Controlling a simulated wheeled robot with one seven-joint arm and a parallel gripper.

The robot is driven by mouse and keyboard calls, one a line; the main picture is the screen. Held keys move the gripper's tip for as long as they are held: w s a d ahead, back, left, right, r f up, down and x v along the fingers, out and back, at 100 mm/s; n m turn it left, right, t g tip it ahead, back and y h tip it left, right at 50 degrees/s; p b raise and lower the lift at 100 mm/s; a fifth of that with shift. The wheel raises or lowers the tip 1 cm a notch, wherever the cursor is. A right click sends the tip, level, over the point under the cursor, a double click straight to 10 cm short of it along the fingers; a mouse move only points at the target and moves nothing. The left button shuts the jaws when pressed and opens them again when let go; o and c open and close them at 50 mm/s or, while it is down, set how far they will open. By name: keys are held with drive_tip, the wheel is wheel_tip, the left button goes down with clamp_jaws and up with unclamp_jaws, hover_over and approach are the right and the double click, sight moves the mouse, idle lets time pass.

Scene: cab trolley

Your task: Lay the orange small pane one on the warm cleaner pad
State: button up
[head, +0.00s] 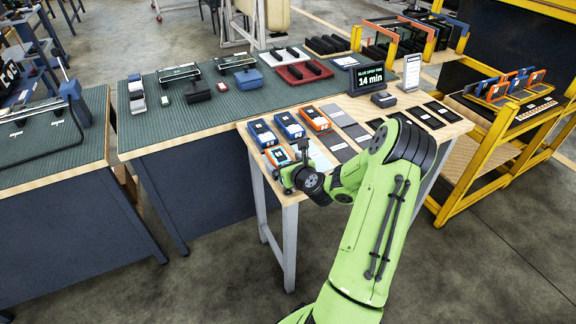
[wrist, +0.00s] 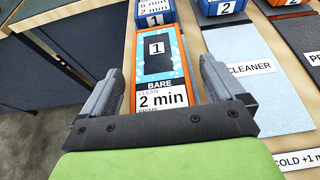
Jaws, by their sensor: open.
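The orange small pane one (wrist: 185,62) lies on the table, with a blue-and-white patterned face, a dark panel marked 1 and a label reading BARE, 2 min. It also shows in the head view (head: 276,156), partly hidden by my arm. My gripper (wrist: 160,72) is open, one finger on each side of the pane in the wrist view; I cannot tell whether they touch it. The light blue pad labelled CLEANER (wrist: 262,105) lies bare to the right of the pane. In the head view my arm partly covers the pad (head: 322,160).
Two blue panes (head: 262,133) (head: 289,125) and another orange pane (head: 316,119) lie behind. Grey pads (head: 345,119) and black pads (head: 425,117) lie to the right. A timer screen reading 14 min (head: 370,78) and a white sign (head: 412,72) stand at the back.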

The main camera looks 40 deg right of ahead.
drive_tip(key=v, duration=1.2)
drive_tip(key=w+a+r+n+g+y, duration=0.1)
drive_tip(key=a+r+n+g+y, duration=0.15)
drive_tip(key=a+n, duration=0.75)
drive_tip(key=w+a+r+n+g+y, duration=0.1)
drive_tip(key=a+n+g+y, duration=0.15)
drive_tip(key=a+n, duration=0.8)
drive_tip(key=s+a+r+n+g, duration=0.1)
drive_tip(key=s+a+r+n, duration=0.2)
drive_tip(key=s+r+n, duration=0.2)
drive_tip(key=s+a+r+n+g+h, duration=0.1)
drive_tip(key=s+a+r+n, duration=0.2)
drive_tip(key=s+n, duration=0.9)
wheel_tip(320, 180, up, 3)
drive_tip(key=shift+s+a+f+n+p, duration=0.15)
drive_tip(key=shift+s+n+p, duration=0.2)
drive_tip(key=shift+n, duration=0.6)
drive_tip(key=shift+w, duration=0.1)
wheel_tip(320, 180, up, 10)
drive_tip(key=p, duration=1)
drive_tip(key=shift+r, duration=0.2)
